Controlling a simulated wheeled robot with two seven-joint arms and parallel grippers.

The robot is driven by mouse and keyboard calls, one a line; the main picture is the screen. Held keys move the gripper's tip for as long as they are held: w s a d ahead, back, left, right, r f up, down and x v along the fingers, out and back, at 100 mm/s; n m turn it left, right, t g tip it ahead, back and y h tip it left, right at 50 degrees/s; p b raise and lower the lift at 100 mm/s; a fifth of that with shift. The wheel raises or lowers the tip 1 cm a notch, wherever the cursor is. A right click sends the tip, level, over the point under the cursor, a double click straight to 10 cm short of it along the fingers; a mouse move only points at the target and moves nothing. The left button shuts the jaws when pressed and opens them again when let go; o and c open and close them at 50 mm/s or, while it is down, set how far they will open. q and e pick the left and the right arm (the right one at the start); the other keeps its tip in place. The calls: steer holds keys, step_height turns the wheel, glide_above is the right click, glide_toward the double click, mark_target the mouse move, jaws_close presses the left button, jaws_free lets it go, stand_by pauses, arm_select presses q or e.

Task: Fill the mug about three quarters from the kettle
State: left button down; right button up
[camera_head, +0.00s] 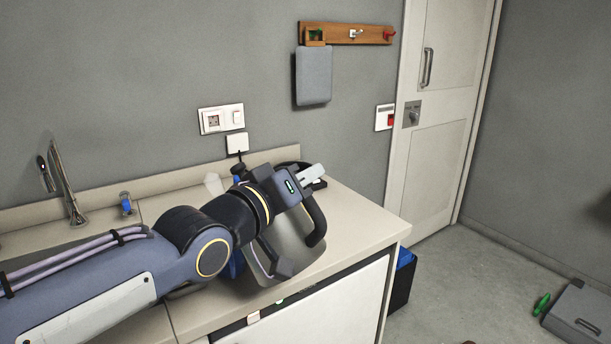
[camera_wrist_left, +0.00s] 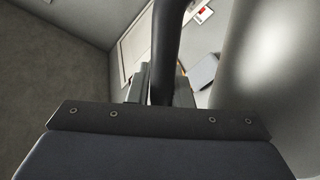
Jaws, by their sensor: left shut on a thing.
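The kettle (camera_head: 292,252) has a shiny silver body and a black handle (camera_head: 316,222). It is at the front right of the counter, partly behind my left arm; I cannot tell whether it touches the counter. My left gripper (camera_head: 312,177) is at the top of the handle. In the left wrist view my left gripper (camera_wrist_left: 160,92) is shut on the black handle (camera_wrist_left: 167,45), with the silver kettle body (camera_wrist_left: 265,60) to the right. I cannot make out the mug for sure; a bit of blue (camera_head: 235,265) shows behind my arm. My right gripper is out of view.
The beige counter (camera_head: 360,222) is clear to the right of the kettle. A dark round thing (camera_head: 318,184) and a small whitish thing (camera_head: 213,183) are near the wall. A tap (camera_head: 62,185) stands at the left. A blue and black bin (camera_head: 403,275) is beside the counter.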

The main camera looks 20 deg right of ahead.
mark_target(287, 165)
arm_select(q)
steer(key=shift+w+a+r+n+p, duration=0.15)
steer(key=shift+r+n+p, duration=0.05)
steer(key=shift+r+p, duration=0.4)
steer(key=shift+w+a+r+n+p, duration=0.1)
steer(key=shift+w+r+n+p, duration=0.1)
steer(key=shift+r+p, duration=0.4)
steer(key=shift+w+a+r+n+p, duration=0.15)
steer(key=shift+r+p, duration=0.25)
steer(key=shift+p, duration=0.4)
steer(key=shift+f, duration=0.15)
steer(key=shift+w+a+r+n+p, duration=0.2)
steer(key=shift+r+n+p, duration=0.1)
steer(key=shift+p, duration=0.2)
steer(key=shift+w+a+r+n+p, duration=0.15)
steer(key=shift+r+p, duration=0.15)
steer(key=shift+p, duration=0.15)
stand_by(4.9)
